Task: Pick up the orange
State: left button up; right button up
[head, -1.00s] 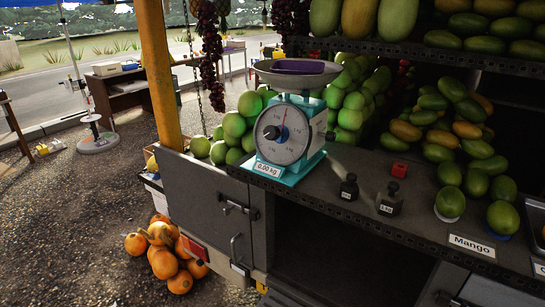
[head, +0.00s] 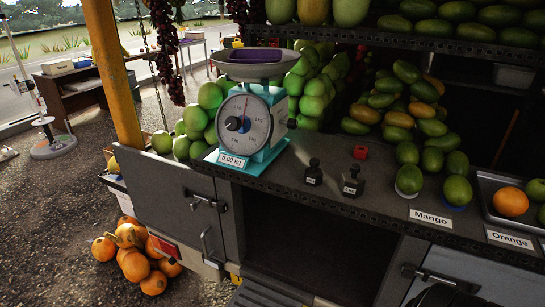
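A round orange (head: 510,201) lies in a shallow metal tray (head: 487,188) at the right of the counter, behind the white "Orange" label (head: 509,239). I see neither of my grippers clearly. A dark rounded shape at the bottom edge, below the tray, is too cut off to identify.
A turquoise scale (head: 250,125) reading 0.00 kg, two black weights and a red block stand on the counter. Mangoes (head: 457,190) sit left of the tray by the "Mango" label. Shelves of fruit rise behind. Pumpkins (head: 135,255) lie on the ground at left.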

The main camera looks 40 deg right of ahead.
aim_at(510, 202)
jog(key=z, duration=2.7)
